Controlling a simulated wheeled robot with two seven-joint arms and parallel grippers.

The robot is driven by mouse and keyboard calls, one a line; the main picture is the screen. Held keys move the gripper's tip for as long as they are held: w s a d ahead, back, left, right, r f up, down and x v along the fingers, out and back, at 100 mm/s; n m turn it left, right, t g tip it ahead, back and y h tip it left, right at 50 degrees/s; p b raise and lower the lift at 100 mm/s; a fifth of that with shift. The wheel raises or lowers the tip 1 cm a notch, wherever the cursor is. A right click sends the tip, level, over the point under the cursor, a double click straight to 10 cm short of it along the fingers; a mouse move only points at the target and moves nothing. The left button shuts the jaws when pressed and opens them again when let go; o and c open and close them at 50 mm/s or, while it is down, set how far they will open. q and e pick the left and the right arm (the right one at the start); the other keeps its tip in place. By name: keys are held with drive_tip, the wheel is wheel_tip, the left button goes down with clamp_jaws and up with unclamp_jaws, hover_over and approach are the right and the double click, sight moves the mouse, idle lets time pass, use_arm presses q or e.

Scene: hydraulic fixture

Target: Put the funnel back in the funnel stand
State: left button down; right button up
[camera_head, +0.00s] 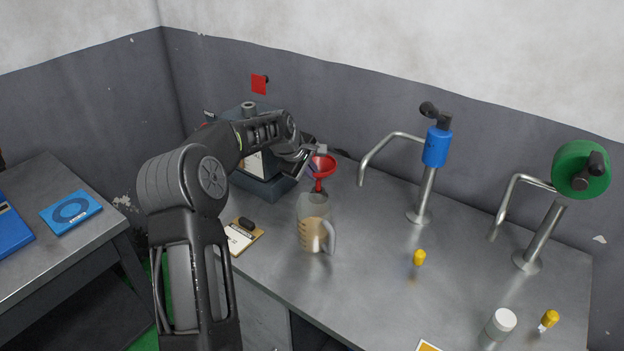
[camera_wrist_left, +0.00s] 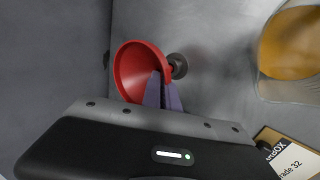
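The red funnel (camera_head: 322,165) is upright with its spout down, behind the measuring jug (camera_head: 314,226). In the left wrist view the funnel (camera_wrist_left: 138,68) shows its open mouth, and a dark round part (camera_wrist_left: 178,66) shows beside its rim. It may be the funnel stand; I cannot tell whether the spout is in it. My left gripper (camera_head: 308,152) is at the funnel's rim. Its fingers (camera_wrist_left: 162,92) are close together across the rim and look shut on it. My right gripper is not in view.
A clipboard (camera_head: 241,238) lies left of the jug. A dark machine (camera_head: 262,180) stands behind my left arm. Blue (camera_head: 437,147) and green (camera_head: 580,170) fixtures with bent pipes stand to the right. Yellow caps (camera_head: 419,258) and a white-lidded bottle (camera_head: 501,324) are nearer the front.

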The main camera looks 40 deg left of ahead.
sight(317, 187)
use_arm(q)
wheel_tip(317, 187, down, 2)
drive_tip(key=shift+f, duration=0.35)
drive_tip(key=shift+f, duration=0.25)
drive_tip(key=c, duration=1.6)
unclamp_jaws()
drive_tip(key=shift+r, duration=0.1)
drive_tip(key=shift+r, duration=0.15)
drive_tip(key=b+v, duration=0.2)
drive_tip(key=v, duration=1)
drive_tip(key=shift+s, duration=0.1)
